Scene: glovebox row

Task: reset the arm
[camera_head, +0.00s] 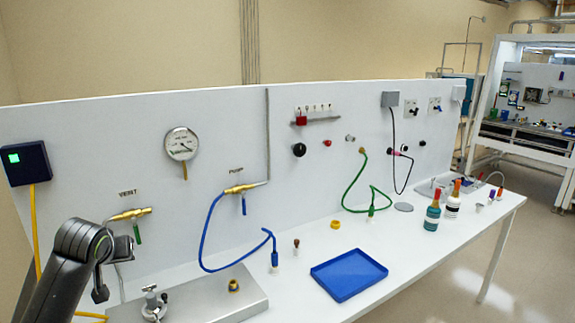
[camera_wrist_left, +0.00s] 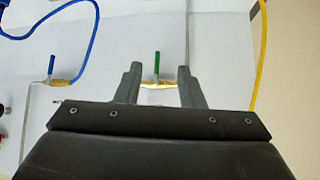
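My left arm (camera_head: 72,250) reaches in from the lower left in the head view, in front of the white panel near the VENT valve. In the left wrist view my left gripper (camera_wrist_left: 159,75) has its two fingers spread apart with nothing held. The brass VENT valve (camera_head: 130,214) has a green handle (camera_head: 138,233) pointing down. In the upside-down wrist view this valve (camera_wrist_left: 158,86) shows between the fingers, apparently beyond them. My right gripper is in neither view.
A steel plate (camera_head: 210,304) with fittings lies near the arm. A blue hose (camera_head: 212,222) loops from the PUMP valve (camera_head: 244,188). A yellow cable (camera_head: 34,225) hangs at the left. An empty blue tray (camera_head: 348,275) and bottles (camera_head: 433,218) stand further right on the white bench.

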